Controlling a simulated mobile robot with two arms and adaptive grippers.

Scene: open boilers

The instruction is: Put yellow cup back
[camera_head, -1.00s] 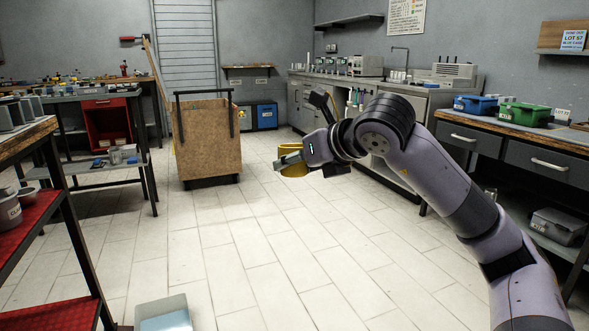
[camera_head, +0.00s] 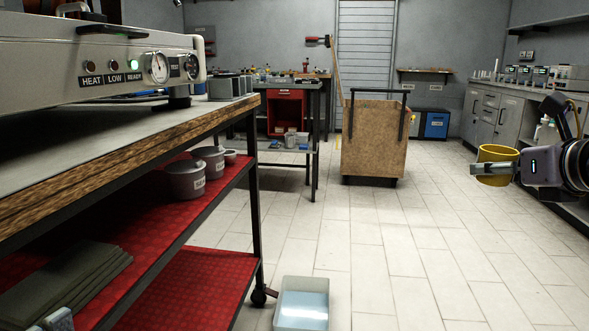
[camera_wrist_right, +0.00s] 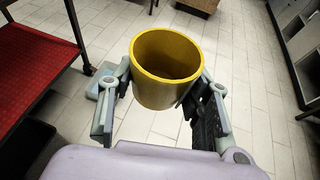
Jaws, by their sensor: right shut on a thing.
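A yellow cup (camera_head: 496,163) shows at the right of the head view, upright and held in the air above the tiled floor. My right gripper (camera_head: 500,168) is shut on it. In the right wrist view, the cup (camera_wrist_right: 166,88) stands between the two fingers of the gripper (camera_wrist_right: 163,92). Its open rim faces up and it looks empty inside.
A workbench (camera_head: 105,150) with red shelves stands close at the left, bearing a metal boiler (camera_head: 100,62) on top and grey pots (camera_head: 186,178) below. A pale bin (camera_head: 301,305) sits on the floor. A wooden cart (camera_head: 373,142) stands behind. The middle floor is clear.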

